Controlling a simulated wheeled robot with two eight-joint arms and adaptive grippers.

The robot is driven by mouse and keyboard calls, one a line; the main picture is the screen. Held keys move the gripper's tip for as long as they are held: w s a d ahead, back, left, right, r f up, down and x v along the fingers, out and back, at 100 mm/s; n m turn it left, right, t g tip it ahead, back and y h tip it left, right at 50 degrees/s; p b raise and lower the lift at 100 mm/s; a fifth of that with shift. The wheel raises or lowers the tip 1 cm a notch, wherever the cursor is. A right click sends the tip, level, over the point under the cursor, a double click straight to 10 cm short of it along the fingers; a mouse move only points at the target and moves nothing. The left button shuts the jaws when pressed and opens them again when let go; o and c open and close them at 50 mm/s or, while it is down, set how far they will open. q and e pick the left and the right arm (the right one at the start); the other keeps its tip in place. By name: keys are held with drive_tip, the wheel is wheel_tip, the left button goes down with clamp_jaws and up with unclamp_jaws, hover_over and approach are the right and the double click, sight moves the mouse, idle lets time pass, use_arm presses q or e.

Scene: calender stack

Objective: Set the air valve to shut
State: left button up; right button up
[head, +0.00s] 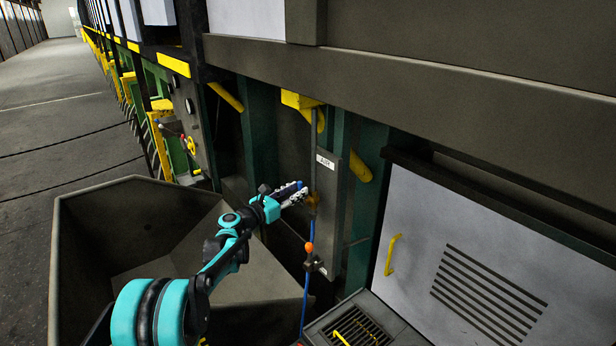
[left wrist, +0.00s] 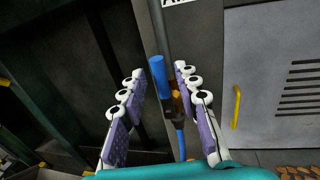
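The air valve has a brass body (left wrist: 176,103) with a blue handle (left wrist: 158,74), both seen in the left wrist view. A grey pipe runs up from it and a blue hose (left wrist: 181,144) runs down. In the head view the brass body (head: 314,203) shows on the pipe, just beyond my left fingertips. My left gripper (head: 298,194) is open. In the left wrist view its fingers (left wrist: 159,82) stand apart on either side of the handle, with visible gaps and no clear contact. I cannot tell the handle's exact angle to the pipe. My right gripper is not in view.
A lever with an orange knob (head: 309,247) sits below the valve. A large dark bin (head: 84,225) stands at left behind my arm. A white louvred cabinet (head: 440,250) with a yellow handle (head: 391,255) stands at right. A dark beam (head: 440,95) overhangs the valve.

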use_arm(q)
drive_tip(key=p+x, duration=0.1)
drive_tip(key=x, duration=0.5)
drive_tip(key=shift+w, duration=0.15)
drive_tip(key=shift+d, duration=0.1)
clamp_jaws()
